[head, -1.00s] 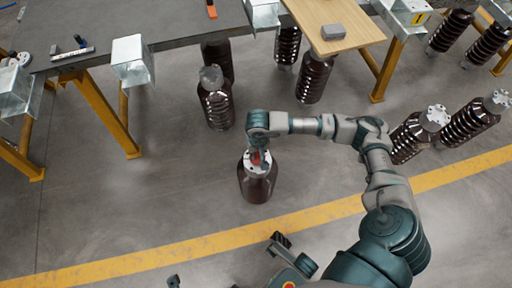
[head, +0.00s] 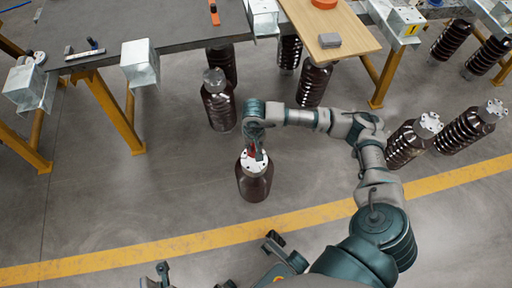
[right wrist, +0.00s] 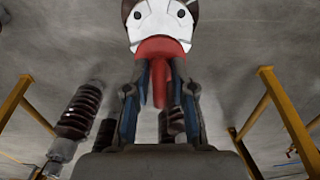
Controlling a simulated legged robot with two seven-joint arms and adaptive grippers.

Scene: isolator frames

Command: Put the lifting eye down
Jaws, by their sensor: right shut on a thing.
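The red lifting eye (right wrist: 160,48) is held between the two fingers of my right gripper (right wrist: 160,85). In the right wrist view it lies in front of the white flange with dark holes of a brown insulator; whether they touch is unclear. In the head view my right gripper (head: 256,150) points down over the flange (head: 253,164) of this upright insulator (head: 254,185), with a little red showing. The fingers are shut on the lifting eye and partly hide it.
A grey table (head: 180,27) with yellow legs and a wooden-topped table (head: 330,22) stand at the back. Several brown insulators stand behind and to the right, including one (head: 218,105) near the held eye. Open floor (head: 120,200) lies left, with a yellow line in front.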

